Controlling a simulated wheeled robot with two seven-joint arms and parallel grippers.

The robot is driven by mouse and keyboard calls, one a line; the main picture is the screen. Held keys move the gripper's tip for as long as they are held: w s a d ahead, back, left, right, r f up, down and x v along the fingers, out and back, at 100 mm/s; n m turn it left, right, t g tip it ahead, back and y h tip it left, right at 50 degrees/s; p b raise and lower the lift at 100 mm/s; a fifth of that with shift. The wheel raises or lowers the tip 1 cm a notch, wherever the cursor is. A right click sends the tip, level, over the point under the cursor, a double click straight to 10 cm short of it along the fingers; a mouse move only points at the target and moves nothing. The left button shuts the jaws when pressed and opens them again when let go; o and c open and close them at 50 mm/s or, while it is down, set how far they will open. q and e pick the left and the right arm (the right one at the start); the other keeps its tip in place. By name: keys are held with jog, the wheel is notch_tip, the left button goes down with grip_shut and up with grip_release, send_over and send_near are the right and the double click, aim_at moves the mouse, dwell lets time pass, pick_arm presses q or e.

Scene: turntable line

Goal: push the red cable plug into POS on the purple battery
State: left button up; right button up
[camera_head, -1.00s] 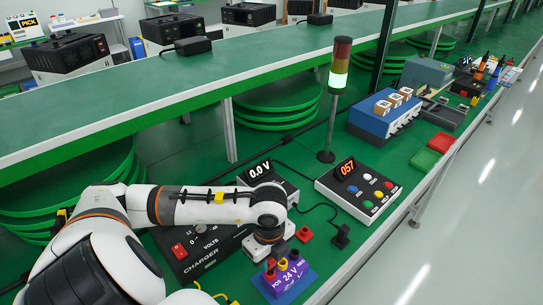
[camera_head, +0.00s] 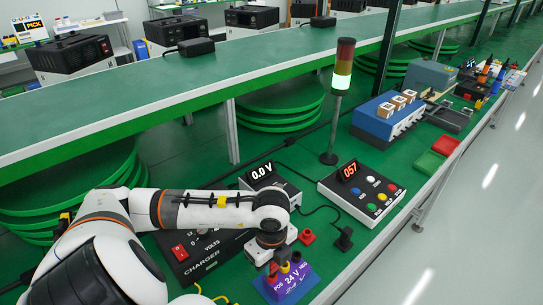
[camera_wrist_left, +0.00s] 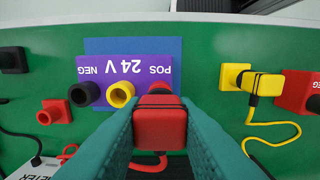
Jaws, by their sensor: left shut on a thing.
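The purple battery (camera_head: 295,284), marked 24 V, stands on the green table and also shows upside down in the left wrist view (camera_wrist_left: 118,68). It has a POS post, a yellow post (camera_wrist_left: 121,94) and a black NEG post (camera_wrist_left: 83,94). My left gripper (camera_head: 272,262) is over its POS end. In the left wrist view its teal fingers (camera_wrist_left: 160,128) are shut on the red cable plug (camera_wrist_left: 160,122), in line with the POS label. Red shows just beyond the plug at POS; how far the plug is in cannot be told. My right gripper is not in view.
A yellow plug (camera_wrist_left: 262,83) with its cable is right of the battery in the wrist view. A red socket (camera_wrist_left: 54,111) lies left. The charger (camera_head: 200,255), 0.0 V meter (camera_head: 290,190) and button box (camera_head: 345,205) stand nearby. The table edge is close.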

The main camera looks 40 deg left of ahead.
pick_arm(q)
jog(key=shift+f+b, duration=1.05)
jog(key=shift+b, duration=0.3)
dwell(2.3)
dwell(0.4)
jog(key=o, duration=1)
jog(key=shift+c, duration=0.2)
jog(key=shift+r+p, duration=2.8)
jog(key=shift+r, duration=0.95)
